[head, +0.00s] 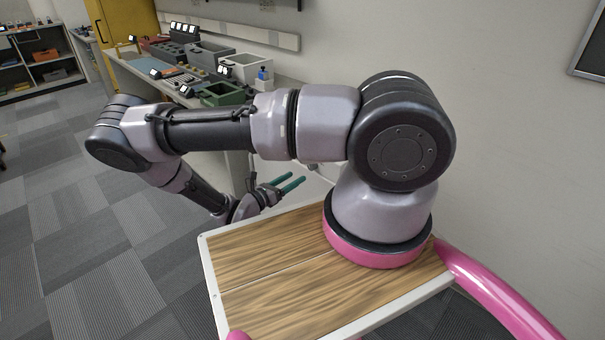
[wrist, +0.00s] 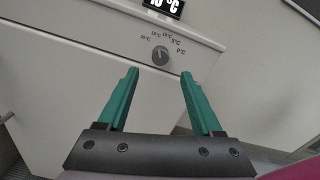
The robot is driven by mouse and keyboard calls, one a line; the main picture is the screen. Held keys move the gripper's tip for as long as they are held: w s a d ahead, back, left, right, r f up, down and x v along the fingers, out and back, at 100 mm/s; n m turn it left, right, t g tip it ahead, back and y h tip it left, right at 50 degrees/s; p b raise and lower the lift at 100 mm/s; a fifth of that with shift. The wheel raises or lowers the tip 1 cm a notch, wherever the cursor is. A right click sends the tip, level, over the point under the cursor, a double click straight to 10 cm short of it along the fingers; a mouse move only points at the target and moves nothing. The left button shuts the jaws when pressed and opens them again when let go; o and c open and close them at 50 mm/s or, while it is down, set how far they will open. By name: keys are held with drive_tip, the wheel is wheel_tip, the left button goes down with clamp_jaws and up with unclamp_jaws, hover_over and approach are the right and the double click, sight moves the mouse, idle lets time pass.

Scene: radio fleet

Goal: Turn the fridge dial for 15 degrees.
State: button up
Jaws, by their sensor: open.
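The fridge dial (wrist: 160,55) is a small dark round knob on the white front of the fridge (wrist: 80,60), with temperature marks printed above and around it. A black display (wrist: 165,6) reading in °C is at the top edge of the wrist view. My gripper (wrist: 160,78) has green fingers, open and empty, one on each side below the dial in the picture. The fingers appear apart from the dial; the exact distance is hard to tell. In the head view my gripper (head: 294,182) is low, beyond my wooden deck. The dial is hidden there.
A long bench (head: 235,170) along the wall carries several bins and devices, including a green bin (head: 222,94). A yellow cabinet (head: 125,35) stands at the back. Shelves (head: 40,60) are at the far left. The carpeted floor at left is clear.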

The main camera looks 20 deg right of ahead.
drive_tip(key=shift+v, duration=1.55)
